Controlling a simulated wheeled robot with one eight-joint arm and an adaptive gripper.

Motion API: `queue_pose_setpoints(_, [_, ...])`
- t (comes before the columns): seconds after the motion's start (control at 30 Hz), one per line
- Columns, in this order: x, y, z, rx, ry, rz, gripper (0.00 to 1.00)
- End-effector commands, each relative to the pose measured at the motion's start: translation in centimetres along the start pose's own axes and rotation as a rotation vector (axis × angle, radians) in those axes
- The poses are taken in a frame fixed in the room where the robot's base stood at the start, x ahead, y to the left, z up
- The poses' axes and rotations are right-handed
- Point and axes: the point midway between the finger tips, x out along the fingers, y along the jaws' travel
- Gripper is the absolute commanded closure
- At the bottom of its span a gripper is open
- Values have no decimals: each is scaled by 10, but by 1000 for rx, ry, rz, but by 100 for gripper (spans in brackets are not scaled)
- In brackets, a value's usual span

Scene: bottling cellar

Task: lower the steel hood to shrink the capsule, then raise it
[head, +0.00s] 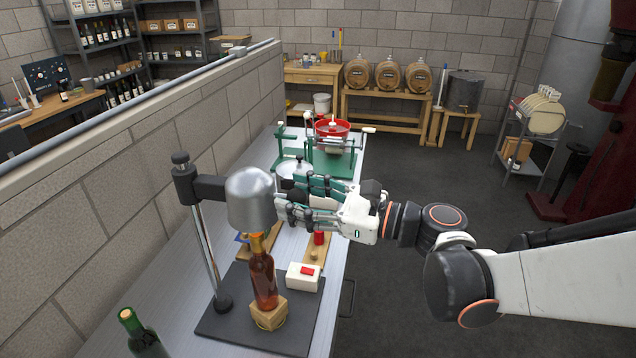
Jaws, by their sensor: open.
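The steel hood (250,198) is a rounded grey dome on a black arm that reaches out from an upright post (205,245) on a dark base plate (225,325). An amber bottle (263,280) stands upright on a wooden block (268,312) beneath the hood. An orange band, perhaps the capsule (256,245), shows on its neck just under the hood's rim; the very top is hidden. My gripper (290,205) is open, just right of the hood. Its fingers point left toward the hood; I cannot tell whether they touch it.
A white box with a red switch (307,271) sits right of the bottle. A green bottle (140,335) stands at the near left. A green-framed machine (335,165) with a red bowl is farther along the bench. A block wall (130,170) runs along the left.

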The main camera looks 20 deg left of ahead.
Motion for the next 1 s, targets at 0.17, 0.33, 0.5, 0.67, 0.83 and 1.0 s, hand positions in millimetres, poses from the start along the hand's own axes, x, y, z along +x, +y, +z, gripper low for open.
queue_pose_setpoints(0.17, [-31,-2,0,0,1,-6,50])
queue_pose_setpoints(0.33, [-66,-2,0,0,1,-6,50])
queue_pose_setpoints(0.5, [-94,-2,0,1,1,-5,50])
queue_pose_setpoints(0.67, [-108,-1,0,1,0,-3,50])
queue_pose_setpoints(0.83, [-112,0,0,1,0,-1,50])
queue_pose_setpoints(1.0, [-112,0,0,1,0,-1,50])
